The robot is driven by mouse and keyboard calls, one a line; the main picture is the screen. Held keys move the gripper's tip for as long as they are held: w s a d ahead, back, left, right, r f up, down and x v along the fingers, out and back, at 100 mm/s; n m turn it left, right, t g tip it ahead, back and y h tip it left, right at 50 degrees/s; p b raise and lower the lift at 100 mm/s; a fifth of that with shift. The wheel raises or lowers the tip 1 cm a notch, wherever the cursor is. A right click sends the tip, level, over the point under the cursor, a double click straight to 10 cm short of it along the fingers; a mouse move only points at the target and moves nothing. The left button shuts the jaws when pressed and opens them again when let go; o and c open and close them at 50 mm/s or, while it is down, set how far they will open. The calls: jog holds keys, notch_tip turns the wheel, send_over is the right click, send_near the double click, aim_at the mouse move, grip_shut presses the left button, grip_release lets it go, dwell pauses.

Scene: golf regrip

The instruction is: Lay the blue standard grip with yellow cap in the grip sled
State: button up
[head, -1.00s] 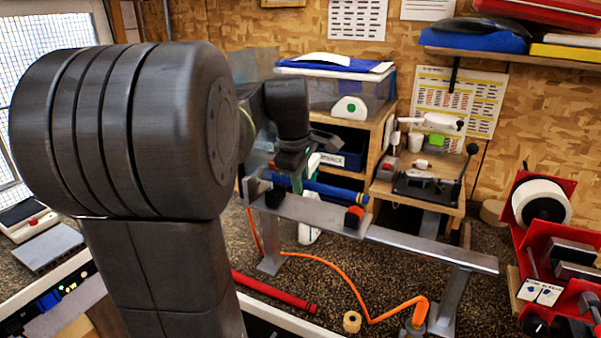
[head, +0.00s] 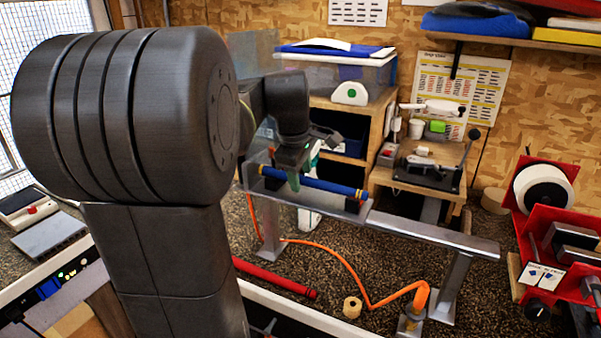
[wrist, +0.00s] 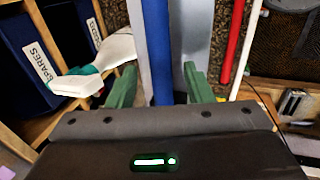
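The blue grip (head: 322,186) lies lengthwise along the top of the grey metal sled (head: 306,199), at the left part of the long metal stand. Its right end shows a small coloured tip; the cap is too small to make out clearly. My gripper (head: 294,180) is over the left half of the grip, pointing down. In the wrist view the blue grip (wrist: 158,60) runs between my two green fingers (wrist: 160,88), with a gap on each side, so the gripper looks open around it. The sled's inside is mostly hidden by the grip.
A red grip (head: 275,277) lies on the bench below the stand. A red rack (head: 545,235) is at right.

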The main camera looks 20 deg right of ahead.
jog(key=v, duration=1.3)
jog(key=shift+r, duration=0.35)
jog(key=shift+s, duration=0.15)
jog(key=x, duration=1.3)
jog(key=shift+f, duration=0.2)
jog(key=shift+w+r+p, duration=0.2)
jog(key=shift+r+p, duration=0.9)
jog(key=shift+r, duration=0.6)
